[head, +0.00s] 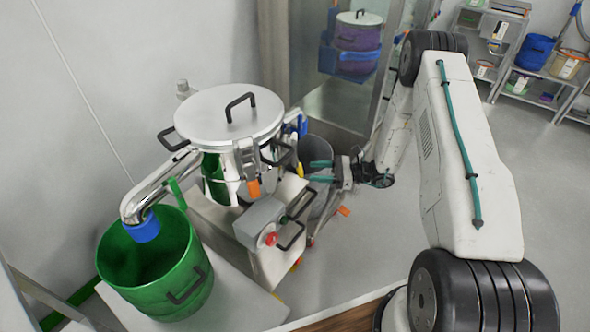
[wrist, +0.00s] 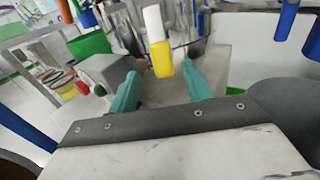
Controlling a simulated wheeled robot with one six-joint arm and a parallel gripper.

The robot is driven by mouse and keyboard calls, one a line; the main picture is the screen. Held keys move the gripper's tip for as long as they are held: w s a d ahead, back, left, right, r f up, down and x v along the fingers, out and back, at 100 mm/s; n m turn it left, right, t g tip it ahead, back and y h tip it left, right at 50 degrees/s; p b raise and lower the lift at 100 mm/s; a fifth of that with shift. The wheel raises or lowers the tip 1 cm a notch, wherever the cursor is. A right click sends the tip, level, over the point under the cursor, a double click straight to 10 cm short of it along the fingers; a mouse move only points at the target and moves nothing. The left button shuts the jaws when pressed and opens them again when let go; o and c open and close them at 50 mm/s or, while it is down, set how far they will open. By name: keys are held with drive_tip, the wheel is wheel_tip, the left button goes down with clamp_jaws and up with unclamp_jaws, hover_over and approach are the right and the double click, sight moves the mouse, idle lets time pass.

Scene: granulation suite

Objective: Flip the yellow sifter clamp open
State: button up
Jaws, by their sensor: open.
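The yellow sifter clamp (head: 299,170) is a small handle low on the right side of the round metal sifter (head: 217,125), largely hidden in the head view. In the wrist view the yellow clamp (wrist: 161,60) hangs down below a white piece, ahead of my fingers and lined up with the gap between them. My gripper (head: 314,171) is to the right of the sifter, its teal fingers pointing at the clamp. In the wrist view my gripper (wrist: 160,76) is open with nothing held. I cannot tell whether either finger touches the clamp.
An orange clamp (head: 254,188) hangs at the sifter's front, and a blue one (head: 302,125) is at its right. A grey box with a red button (head: 270,239) stands below. A green bin (head: 152,265) is at left, a grey bin (head: 315,152) behind my gripper. Floor at right is clear.

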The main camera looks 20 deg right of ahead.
sight(302, 169)
drive_tip(key=shift+w+a+r, duration=0.15)
drive_tip(key=shift+w+a, duration=0.15)
drive_tip(key=shift+a, duration=0.05)
drive_tip(key=x, duration=0.7)
drive_tip(key=shift+s, duration=0.1)
drive_tip(key=shift+d, duration=0.1)
clamp_jaws()
